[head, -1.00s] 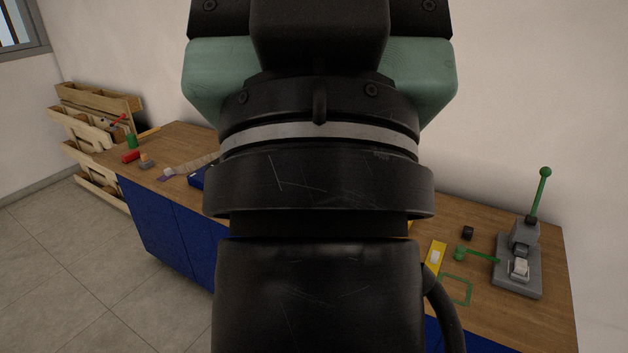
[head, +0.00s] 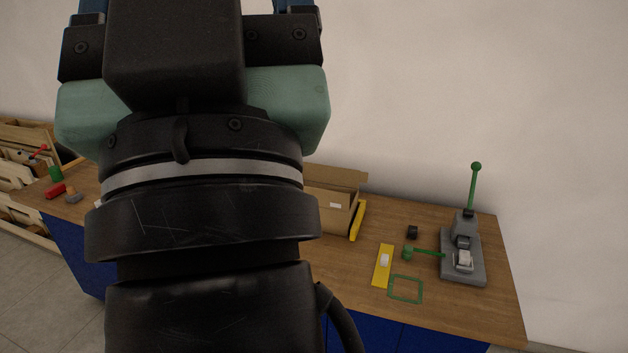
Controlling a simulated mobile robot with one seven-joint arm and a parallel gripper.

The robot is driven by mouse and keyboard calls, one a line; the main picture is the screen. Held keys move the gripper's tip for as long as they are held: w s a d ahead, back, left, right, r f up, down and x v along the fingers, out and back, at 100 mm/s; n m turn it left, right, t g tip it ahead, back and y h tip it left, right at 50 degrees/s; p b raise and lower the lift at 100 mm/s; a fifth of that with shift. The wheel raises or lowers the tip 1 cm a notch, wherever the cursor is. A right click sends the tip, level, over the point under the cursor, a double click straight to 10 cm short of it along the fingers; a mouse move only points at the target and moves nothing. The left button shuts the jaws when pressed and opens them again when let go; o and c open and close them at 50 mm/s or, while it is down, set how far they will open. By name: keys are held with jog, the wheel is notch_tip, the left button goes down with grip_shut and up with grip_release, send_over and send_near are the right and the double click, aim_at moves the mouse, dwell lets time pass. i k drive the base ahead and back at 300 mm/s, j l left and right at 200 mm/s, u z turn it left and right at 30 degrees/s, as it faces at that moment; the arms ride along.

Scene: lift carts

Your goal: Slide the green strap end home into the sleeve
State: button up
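A thin green strap (head: 430,252) lies on the workbench, with a green block-like end (head: 408,254) on its left. Its right end reaches the grey base of a press-like tool (head: 477,272) with a tall green lever (head: 473,190). A small silvery piece (head: 464,259), possibly the sleeve, sits on that base; whether the strap enters it is too small to tell. My gripper (head: 190,100) fills the left of the head view, high up and well left of the strap. Its fingertips are cut off at the top edge, so its opening and any contents are hidden.
A yellow plate (head: 382,266) with a white piece, a green square outline (head: 405,289) and a small black block (head: 412,232) lie near the strap. An open cardboard box (head: 335,205) stands behind my arm. Red and green items (head: 54,191) are at the far left.

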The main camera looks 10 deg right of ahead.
aim_at(407, 250)
jog(key=i, duration=0.45)
jog(key=i+j, duration=0.15)
jog(key=i, duration=0.3)
jog(key=k+j+z, duration=0.25)
jog(key=k+j, duration=0.2)
jog(key=j, duration=0.25)
jog(key=k+j+z, duration=0.25)
jog(key=k+j, duration=0.25)
jog(key=j, duration=0.15)
jog(key=i+l, duration=2)
jog(key=l, duration=0.15)
